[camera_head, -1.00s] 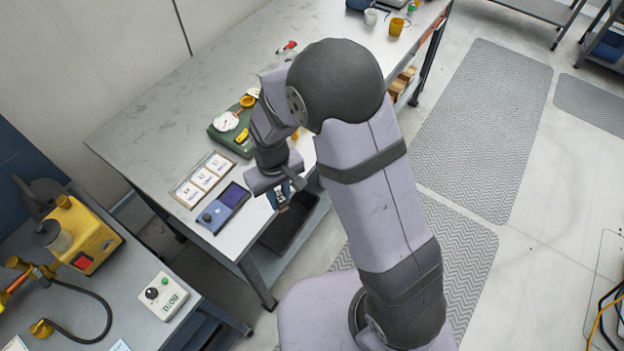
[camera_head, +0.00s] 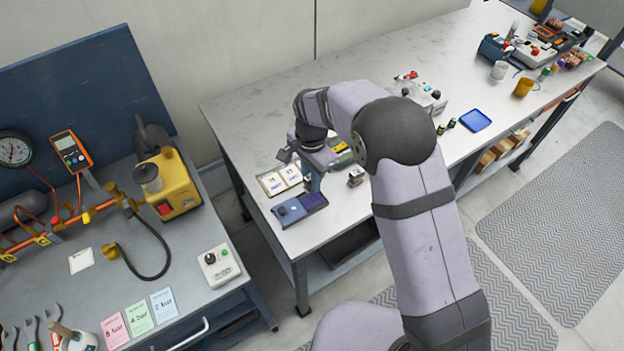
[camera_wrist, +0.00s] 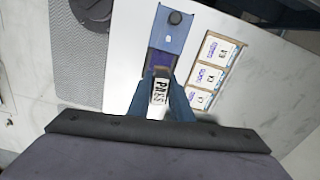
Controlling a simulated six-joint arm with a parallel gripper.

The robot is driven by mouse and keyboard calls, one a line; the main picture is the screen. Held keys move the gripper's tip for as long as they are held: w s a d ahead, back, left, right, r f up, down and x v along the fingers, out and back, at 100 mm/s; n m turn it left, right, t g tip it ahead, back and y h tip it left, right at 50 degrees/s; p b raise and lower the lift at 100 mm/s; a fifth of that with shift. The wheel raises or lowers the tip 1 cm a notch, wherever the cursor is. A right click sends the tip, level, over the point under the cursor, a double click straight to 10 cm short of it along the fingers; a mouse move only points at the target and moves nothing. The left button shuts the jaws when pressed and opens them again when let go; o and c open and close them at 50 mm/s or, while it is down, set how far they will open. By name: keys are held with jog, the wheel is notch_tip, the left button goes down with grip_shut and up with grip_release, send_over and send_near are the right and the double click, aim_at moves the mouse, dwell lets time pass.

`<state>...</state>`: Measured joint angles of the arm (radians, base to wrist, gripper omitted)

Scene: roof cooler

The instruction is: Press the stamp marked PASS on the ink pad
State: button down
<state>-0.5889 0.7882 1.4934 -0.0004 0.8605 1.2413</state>
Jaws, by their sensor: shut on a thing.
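The stamp marked PASS (camera_wrist: 159,92) is between the blue fingers of my gripper (camera_wrist: 162,98), its white label facing the wrist camera. My gripper (camera_head: 311,183) is shut on it. The ink pad lies open near the table's front edge: its purple pad (camera_head: 314,200) is on the right and its blue lid (camera_head: 289,212) on the left. In the wrist view the purple pad (camera_wrist: 160,62) shows just beyond the stamp, with the lid (camera_wrist: 173,28) farther up. My gripper is over or close to the purple pad. I cannot tell whether the stamp touches it.
A tray with white cards (camera_wrist: 216,63) lies beside the ink pad. A small dark block (camera_head: 355,177) stands to its right, and a blue tray (camera_head: 475,121) lies farther right. A second bench (camera_head: 150,275) with a yellow machine (camera_head: 172,187) is at left. The table's back left is clear.

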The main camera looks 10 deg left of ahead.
jog(key=shift+m, duration=0.8)
jog(key=shift+f, duration=0.15)
jog(key=shift+f+b, duration=1.95)
jog(key=shift+f, duration=0.55)
jog(key=shift+f, duration=0.45)
jog(key=shift+r, duration=0.1)
jog(key=shift+r+p, duration=2.45)
jog(key=shift+r, duration=1.05)
jog(key=shift+d, duration=0.1)
